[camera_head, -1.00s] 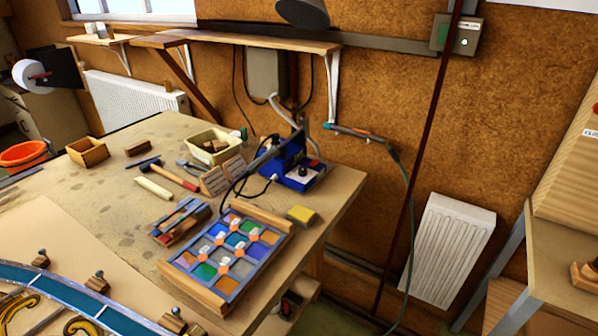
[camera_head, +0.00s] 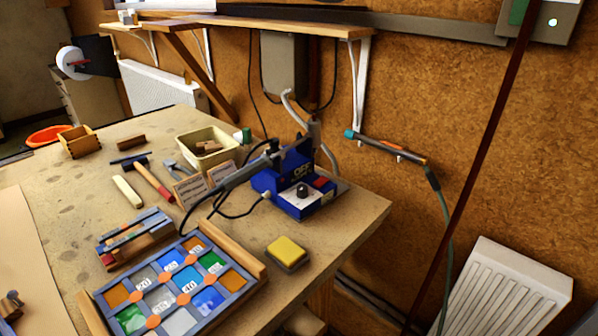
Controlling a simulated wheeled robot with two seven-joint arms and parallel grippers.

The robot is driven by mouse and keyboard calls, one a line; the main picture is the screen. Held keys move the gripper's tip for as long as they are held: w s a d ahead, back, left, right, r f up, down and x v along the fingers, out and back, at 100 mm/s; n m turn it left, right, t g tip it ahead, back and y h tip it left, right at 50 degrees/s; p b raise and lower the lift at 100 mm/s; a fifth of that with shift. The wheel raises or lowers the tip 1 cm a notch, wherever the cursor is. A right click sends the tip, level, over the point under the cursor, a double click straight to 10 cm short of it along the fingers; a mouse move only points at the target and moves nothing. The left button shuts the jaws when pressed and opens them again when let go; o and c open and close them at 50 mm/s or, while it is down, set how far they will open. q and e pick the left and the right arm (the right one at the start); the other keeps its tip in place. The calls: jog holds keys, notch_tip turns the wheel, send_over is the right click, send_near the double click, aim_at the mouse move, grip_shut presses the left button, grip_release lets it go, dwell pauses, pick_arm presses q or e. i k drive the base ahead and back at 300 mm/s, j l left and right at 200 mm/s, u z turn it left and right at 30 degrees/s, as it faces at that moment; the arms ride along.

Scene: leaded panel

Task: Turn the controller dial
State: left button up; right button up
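The controller is a blue box (camera_head: 288,200) near the back right corner of the workbench, in front of the wall. Its dial is a small black knob (camera_head: 302,191) on a pale plate on the sloping front face. A red part (camera_head: 321,183) sits to the right of the dial. Dark cables run from the controller to the left. Neither of my grippers is in view.
A yellow sponge (camera_head: 287,250) lies in front of the controller. A panel of coloured glass (camera_head: 172,287) lies at the bench front. A cream bin (camera_head: 206,140), a red-handled hammer (camera_head: 153,181) and small cards lie left. A tool (camera_head: 385,147) hangs on the wall.

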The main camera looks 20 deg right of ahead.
aim_at(301, 192)
jog(key=i+l+u, duration=0.2)
jog(key=l, duration=0.3)
jog(key=i+l+u, duration=0.2)
jog(key=l, duration=0.35)
jog(key=l+u, duration=0.2)
jog(key=l, duration=0.3)
jog(key=i+l+u, duration=0.2)
jog(key=l, duration=0.4)
jog(key=k+j, duration=0.05)
jog(key=k, duration=0.05)
